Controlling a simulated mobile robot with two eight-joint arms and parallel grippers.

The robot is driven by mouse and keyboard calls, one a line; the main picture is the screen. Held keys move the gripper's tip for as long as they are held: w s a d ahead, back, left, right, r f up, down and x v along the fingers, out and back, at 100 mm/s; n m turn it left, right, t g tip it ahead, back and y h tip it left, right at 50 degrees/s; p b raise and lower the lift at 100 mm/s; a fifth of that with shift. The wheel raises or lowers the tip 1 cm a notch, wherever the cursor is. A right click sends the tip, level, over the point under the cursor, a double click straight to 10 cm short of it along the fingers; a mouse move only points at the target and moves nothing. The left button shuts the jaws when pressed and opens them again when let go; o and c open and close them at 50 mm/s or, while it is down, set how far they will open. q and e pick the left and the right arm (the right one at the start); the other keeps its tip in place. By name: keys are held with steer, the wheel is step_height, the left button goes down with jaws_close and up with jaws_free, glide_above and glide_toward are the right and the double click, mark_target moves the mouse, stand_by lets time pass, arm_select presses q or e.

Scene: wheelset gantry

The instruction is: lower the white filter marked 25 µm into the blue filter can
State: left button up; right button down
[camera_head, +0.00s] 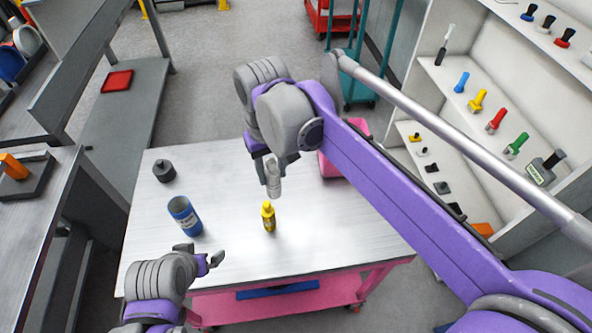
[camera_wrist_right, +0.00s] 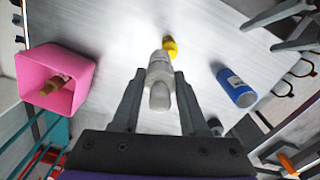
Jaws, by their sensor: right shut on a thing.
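The white filter (camera_head: 273,178) hangs roughly upright from my right gripper (camera_head: 268,160), above the table and right of the blue filter can. In the right wrist view the filter (camera_wrist_right: 159,72) sits between the two fingers of my right gripper (camera_wrist_right: 158,85), which is shut on it. Its marking is too small to read. The blue filter can (camera_head: 184,216) stands on the table with its top open; it also shows in the right wrist view (camera_wrist_right: 236,87), apart from the filter. My left gripper (camera_head: 203,256) is open and empty, low at the front, near the can.
A yellow bottle (camera_head: 268,217) stands on the metal table (camera_head: 310,232) just below the filter in the picture. A dark round lid-like part (camera_head: 164,171) lies behind the can. A pink bin (camera_wrist_right: 38,72) holds a brownish thing. The table between can and bottle is clear.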

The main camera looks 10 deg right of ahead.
steer(key=a+r+p, duration=0.2)
steer(key=a+r, duration=0.1)
steer(key=a, duration=0.9)
arm_select(q)
steer(key=shift+t, duration=0.3)
steer(key=w+r, duration=0.1)
steer(key=r, duration=0.1)
steer(key=w+r, duration=0.1)
steer(key=shift+w+r, duration=0.1)
steer(key=shift+r, duration=0.3)
arm_select(e)
glide_above(174, 198)
steer(key=s+d, duration=0.1)
steer(key=s, duration=0.1)
steer(key=shift+s+d+f, duration=0.1)
steer(key=shift+d+f, duration=0.05)
steer(key=shift+f, duration=0.35)
steer(key=shift+f, duration=0.15)
arm_select(q)
steer(key=s+f+b, duration=0.3)
steer(key=f, duration=0.2)
steer(key=shift+f+g, duration=0.35)
steer(key=shift+g, duration=0.05)
arm_select(e)
step_height(174, 198, down, 9)
